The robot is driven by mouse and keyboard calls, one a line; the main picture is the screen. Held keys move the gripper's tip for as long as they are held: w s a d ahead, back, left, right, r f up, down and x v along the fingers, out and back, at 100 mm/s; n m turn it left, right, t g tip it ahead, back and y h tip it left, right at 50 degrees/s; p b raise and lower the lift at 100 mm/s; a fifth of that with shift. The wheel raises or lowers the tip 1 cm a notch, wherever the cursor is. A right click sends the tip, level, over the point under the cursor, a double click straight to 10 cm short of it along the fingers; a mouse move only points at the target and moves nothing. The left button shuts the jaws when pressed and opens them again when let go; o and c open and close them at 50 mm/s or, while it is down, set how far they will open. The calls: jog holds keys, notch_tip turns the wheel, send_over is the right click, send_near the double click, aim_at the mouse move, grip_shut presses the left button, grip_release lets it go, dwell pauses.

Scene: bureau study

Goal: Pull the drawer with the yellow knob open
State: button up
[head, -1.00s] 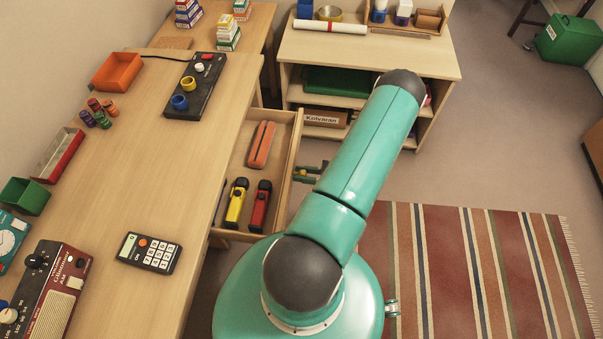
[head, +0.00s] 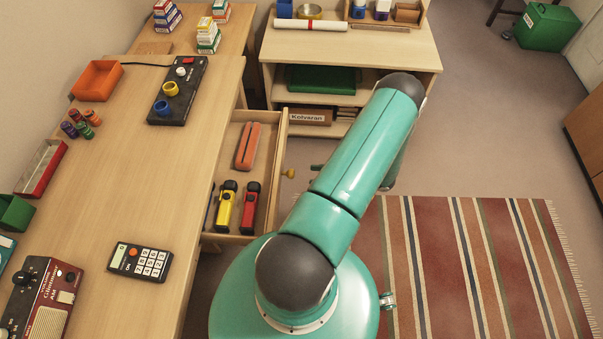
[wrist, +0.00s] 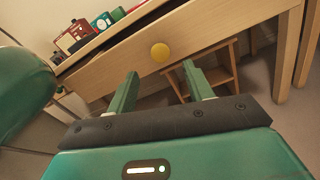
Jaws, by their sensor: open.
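The drawer (head: 262,157) under the desk stands pulled out in the head view. Its yellow knob (head: 288,173) is on the outer face of the drawer front. In the wrist view the drawer front (wrist: 120,75) crosses the picture, with the round yellow knob (wrist: 160,52) near the middle. My gripper (wrist: 160,72) is open and empty. Its two fingers point at the drawer front, with the knob beyond the tips and apart from them. In the head view my arm hides most of the gripper; only a bit shows right of the knob.
The drawer holds an orange case (head: 248,147), a yellow torch-like item (head: 226,206) and a red one (head: 250,207). The desk (head: 160,205) is at left, a low shelf unit (head: 350,50) behind. A striped rug (head: 480,270) lies on open floor at right.

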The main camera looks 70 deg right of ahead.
jog(key=v, duration=0.5)
dwell(0.5)
jog(key=w+a+r+n+g+y, duration=0.1)
jog(key=w+r+n+g+y, duration=0.3)
jog(key=w+r+n+g, duration=0.6)
jog(key=w+a+r+n+g+h, duration=0.1)
jog(key=w+a+r+n+g, duration=0.1)
jog(key=w+a+r+n, duration=0.4)
jog(key=w+a+r+n+g+h, duration=0.1)
jog(key=w+a+r+g, duration=0.3)
jog(key=w+r, duration=0.5)
jog(key=s+a+r+n+t+h, duration=0.1)
jog(key=a+r+n+h, duration=0.1)
jog(key=a+r+n, duration=0.4)
jog(key=a+r+n+t+h, duration=0.2)
jog(key=a+r+n, duration=0.4)
jog(key=a, duration=0.6)
jog(key=s+a+r+n+t+h, duration=0.1)
jog(key=a+r+n+h, duration=0.3)
jog(key=a, duration=0.5)
notch_tip(320, 180, up, 3)
jog(key=shift+s+a+f+n+t, duration=0.15)
jog(key=shift+s+a+n+t, duration=0.2)
jog(key=shift+n, duration=0.65)
